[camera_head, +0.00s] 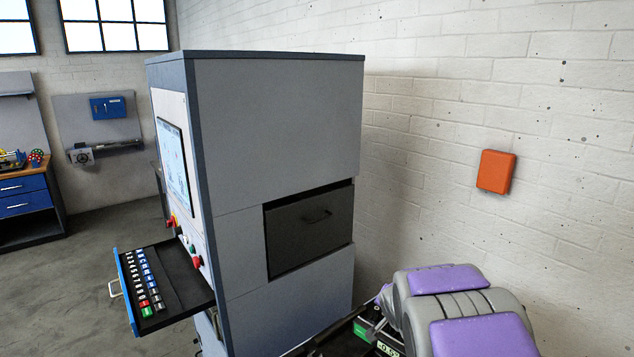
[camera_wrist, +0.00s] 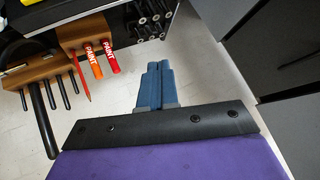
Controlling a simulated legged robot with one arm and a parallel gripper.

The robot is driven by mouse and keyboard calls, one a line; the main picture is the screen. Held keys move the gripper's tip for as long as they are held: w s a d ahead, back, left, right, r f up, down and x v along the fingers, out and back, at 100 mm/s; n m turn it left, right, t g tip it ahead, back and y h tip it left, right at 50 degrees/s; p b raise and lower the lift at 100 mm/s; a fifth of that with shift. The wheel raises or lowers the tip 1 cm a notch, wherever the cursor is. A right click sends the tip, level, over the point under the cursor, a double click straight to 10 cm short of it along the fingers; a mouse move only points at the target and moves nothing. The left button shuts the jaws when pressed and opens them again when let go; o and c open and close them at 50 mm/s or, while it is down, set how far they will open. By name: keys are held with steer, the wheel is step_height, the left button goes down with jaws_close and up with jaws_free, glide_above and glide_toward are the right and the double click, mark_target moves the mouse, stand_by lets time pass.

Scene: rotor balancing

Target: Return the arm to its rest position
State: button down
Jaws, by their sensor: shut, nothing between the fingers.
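My arm (camera_head: 470,305), grey with purple covers, shows at the lower right of the head view. It looks folded low, close to my body. My gripper (camera_wrist: 158,68) shows in the wrist view as two blue fingers lying side by side. The gripper itself is not visible in the head view.
A grey machine cabinet (camera_head: 275,120) stands ahead with a keyboard drawer (camera_head: 175,280) pulled out. An orange box (camera_head: 496,171) hangs on the white wall. In the wrist view, a wooden tool holder (camera_wrist: 85,35) with paint markers (camera_wrist: 95,62) sits left of the fingers.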

steer(key=s+a+n+g+b, duration=0.1)
steer(key=s+n+g, duration=0.1)
steer(key=s, duration=1.4)
steer(key=s+a+n+g+y+b, duration=0.1)
steer(key=s+g, duration=0.4)
steer(key=s, duration=1.1)
steer(key=s+a+n+g+b, duration=0.2)
steer(key=s+a+n+g, duration=0.1)
steer(key=s, duration=1.3)
steer(key=shift+s+a+f+n+g+y, duration=0.2)
steer(key=shift+s+f+n+g+y, duration=0.15)
steer(key=shift+n, duration=0.45)
steer(key=shift+w, duration=0.1)
